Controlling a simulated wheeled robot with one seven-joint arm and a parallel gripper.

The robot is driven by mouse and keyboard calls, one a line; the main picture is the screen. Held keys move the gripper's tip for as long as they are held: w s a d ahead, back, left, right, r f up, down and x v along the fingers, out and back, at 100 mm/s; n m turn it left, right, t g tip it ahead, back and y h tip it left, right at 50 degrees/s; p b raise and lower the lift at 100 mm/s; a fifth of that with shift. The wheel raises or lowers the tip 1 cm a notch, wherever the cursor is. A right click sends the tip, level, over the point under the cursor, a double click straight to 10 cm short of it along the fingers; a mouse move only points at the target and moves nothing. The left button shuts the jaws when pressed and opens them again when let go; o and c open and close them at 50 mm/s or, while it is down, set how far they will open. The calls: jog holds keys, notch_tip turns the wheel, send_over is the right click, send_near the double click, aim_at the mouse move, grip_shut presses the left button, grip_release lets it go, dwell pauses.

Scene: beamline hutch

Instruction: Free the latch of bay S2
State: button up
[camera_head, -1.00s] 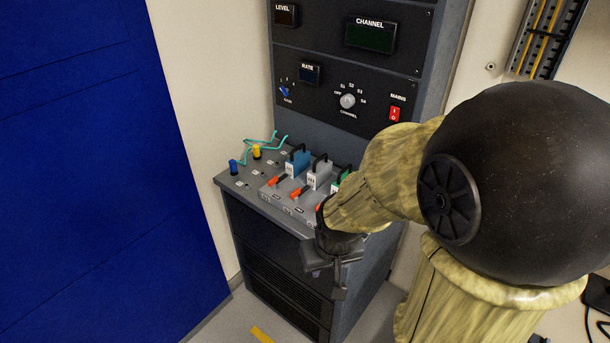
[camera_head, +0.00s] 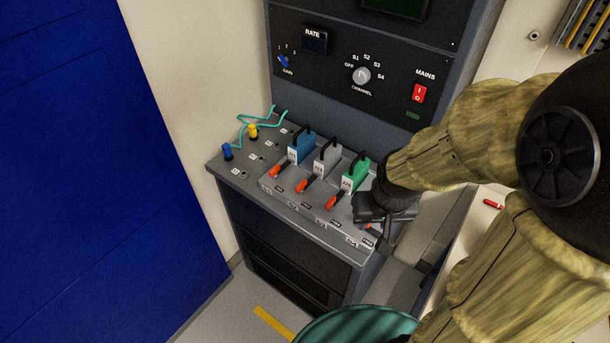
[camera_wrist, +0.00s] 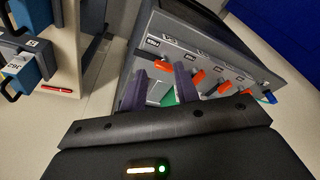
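The console's sloped ledge (camera_head: 285,212) holds a row of bays with orange latch levers and small front labels too blurred to read. From the left stand a blue module (camera_head: 301,148), a grey module (camera_head: 327,160) and a green module (camera_head: 355,172). Their latches are the left latch (camera_head: 280,170), the second latch (camera_head: 303,185) and the third latch (camera_head: 332,201). Which is S2 cannot be read. My gripper (camera_head: 380,232) is over the ledge's right end, partly hiding a fourth latch (camera_head: 371,227). In the wrist view, its purple fingers (camera_wrist: 160,88) are apart, with orange latches beyond.
A panel above has a channel knob (camera_head: 362,76) and a red mains switch (camera_head: 419,93). Blue (camera_head: 227,152) and yellow (camera_head: 253,131) plugs with teal leads sit on the ledge's left. Spare modules (camera_wrist: 22,70) show in the wrist view.

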jog(key=shift+s, duration=0.15)
notch_tip(320, 180, up, 8)
jog(key=n+g+p, duration=0.3)
jog(key=n+p, duration=0.8)
jog(key=n, duration=1.7)
send_over(301, 184)
jog(key=shift+r, duration=0.15)
notch_tip(301, 184, down, 17)
jog(key=p, duration=0.3)
jog(key=shift+f+p, duration=0.2)
jog(key=shift+p, duration=0.15)
